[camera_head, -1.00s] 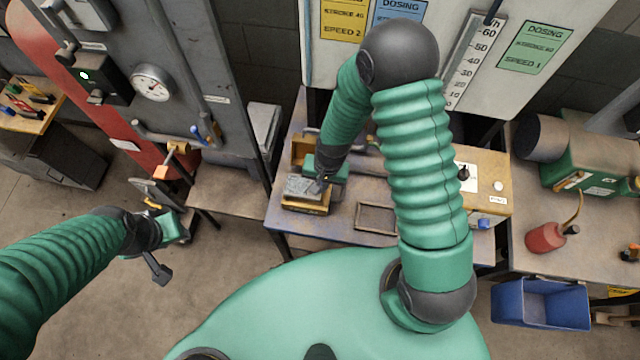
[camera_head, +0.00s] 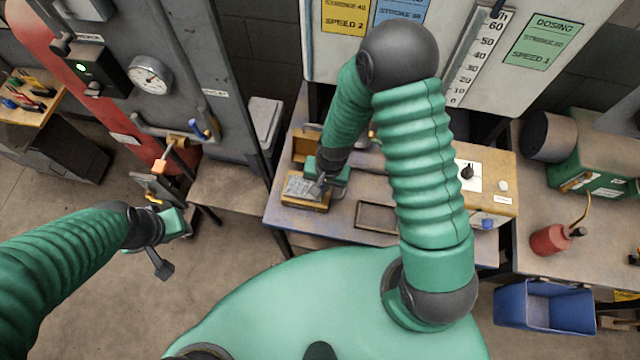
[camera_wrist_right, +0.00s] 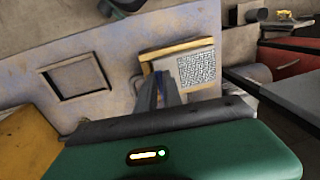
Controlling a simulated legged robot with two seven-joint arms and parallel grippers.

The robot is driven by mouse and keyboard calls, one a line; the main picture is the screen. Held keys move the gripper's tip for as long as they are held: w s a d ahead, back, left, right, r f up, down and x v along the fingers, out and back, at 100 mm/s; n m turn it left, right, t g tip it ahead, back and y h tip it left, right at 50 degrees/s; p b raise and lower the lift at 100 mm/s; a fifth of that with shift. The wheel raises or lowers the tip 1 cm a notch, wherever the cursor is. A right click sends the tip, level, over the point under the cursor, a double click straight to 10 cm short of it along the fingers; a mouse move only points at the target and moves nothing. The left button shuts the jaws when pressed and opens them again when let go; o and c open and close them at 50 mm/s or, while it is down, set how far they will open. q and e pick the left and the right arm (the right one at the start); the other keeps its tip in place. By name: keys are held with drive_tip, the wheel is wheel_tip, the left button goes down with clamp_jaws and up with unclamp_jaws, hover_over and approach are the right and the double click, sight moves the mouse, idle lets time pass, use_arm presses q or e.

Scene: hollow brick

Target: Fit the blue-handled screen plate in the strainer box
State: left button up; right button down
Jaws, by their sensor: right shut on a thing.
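The strainer box (camera_head: 308,207) is a small yellow-brown box on the bench; its yellow rim also shows in the right wrist view (camera_wrist_right: 177,47). The grey screen plate (camera_head: 297,186) lies at the box's top, its mesh clear in the wrist view (camera_wrist_right: 196,69). I cannot tell whether it sits fully inside the rim. The fingers hide most of the handle. My left gripper (camera_head: 168,240) is over the floor, far from the box; its fingertips are unclear.
An empty square frame (camera_head: 380,217) is set in the bench right of the box. A yellow control box (camera_head: 487,185) with a knob stands further right. An open wooden box (camera_head: 303,147) is behind the strainer box. A blue bin (camera_head: 543,308) is at lower right.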

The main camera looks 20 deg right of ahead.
drive_tip(key=shift+d, duration=0.25)
drive_tip(key=shift+a, duration=0.3)
drive_tip(key=shift+w+d, duration=0.15)
drive_tip(key=shift+d, duration=0.1)
use_arm(q)
drive_tip(key=shift+d, duration=0.1)
use_arm(e)
drive_tip(key=shift+d, duration=0.2)
use_arm(q)
drive_tip(key=shift+d, duration=0.15)
use_arm(e)
drive_tip(key=shift+d+f, duration=0.1)
use_arm(q)
drive_tip(key=shift+r, duration=0.1)
drive_tip(key=shift+a, duration=0.25)
use_arm(e)
drive_tip(key=shift+a, duration=0.3)
use_arm(q)
drive_tip(key=shift+d+f, duration=0.15)
drive_tip(key=shift+f, duration=0.15)
use_arm(e)
drive_tip(key=shift+d+f, duration=0.1)
drive_tip(key=shift+f, duration=0.25)
